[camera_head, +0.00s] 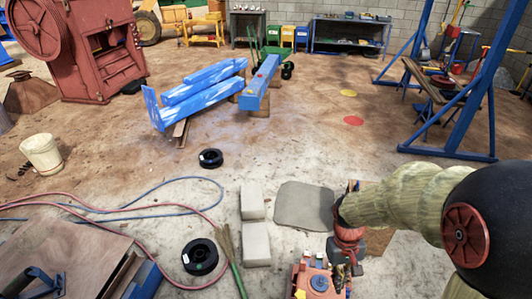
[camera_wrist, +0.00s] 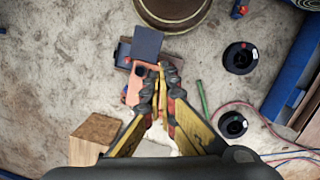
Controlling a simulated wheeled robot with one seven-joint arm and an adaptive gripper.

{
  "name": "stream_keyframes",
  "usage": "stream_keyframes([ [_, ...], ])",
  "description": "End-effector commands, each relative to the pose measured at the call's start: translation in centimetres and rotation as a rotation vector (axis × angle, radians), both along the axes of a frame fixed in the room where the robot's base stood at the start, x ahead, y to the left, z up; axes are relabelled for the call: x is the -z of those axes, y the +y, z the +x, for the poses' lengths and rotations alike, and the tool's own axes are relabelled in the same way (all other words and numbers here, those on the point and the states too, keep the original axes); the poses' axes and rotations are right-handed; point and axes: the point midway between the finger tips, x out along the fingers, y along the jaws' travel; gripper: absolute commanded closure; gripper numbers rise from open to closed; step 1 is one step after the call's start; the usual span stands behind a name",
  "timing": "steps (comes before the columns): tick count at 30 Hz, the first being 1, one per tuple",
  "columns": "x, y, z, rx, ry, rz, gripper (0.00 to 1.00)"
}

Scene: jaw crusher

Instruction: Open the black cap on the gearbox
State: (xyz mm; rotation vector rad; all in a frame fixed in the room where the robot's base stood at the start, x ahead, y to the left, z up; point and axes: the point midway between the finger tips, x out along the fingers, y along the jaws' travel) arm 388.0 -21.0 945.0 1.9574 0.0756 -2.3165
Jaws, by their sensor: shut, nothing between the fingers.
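I cannot tell for sure which part is the black cap. A dark square plate (camera_wrist: 147,42) stands beyond my fingertips. My gripper (camera_wrist: 161,70) is shut and empty, over or beside the block's right side. In the head view my gripper (camera_head: 347,272) is at the gearbox's right edge; contact is unclear.
Pale blocks (camera_head: 256,244) and a grey mat (camera_head: 304,206) lie left of my arm. A black spool (camera_head: 200,256), a green-handled broom (camera_head: 232,262) and hoses (camera_head: 100,207) lie further left. A blue frame (camera_head: 478,105) stands at right. The middle floor is mostly clear.

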Motion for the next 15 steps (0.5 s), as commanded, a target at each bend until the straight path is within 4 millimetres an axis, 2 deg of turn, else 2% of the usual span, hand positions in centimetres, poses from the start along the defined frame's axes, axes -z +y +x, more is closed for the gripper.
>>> stream_keyframes([
  [1, -1.7, 0.2, -0.5, 0.017, -0.029, 0.001, 1.0],
  [3, -3.7, 0.4, -1.3, 0.042, -0.06, 0.003, 1.0],
  [15, -13.2, 1.6, -6.0, 0.113, -0.286, 0.037, 1.0],
])
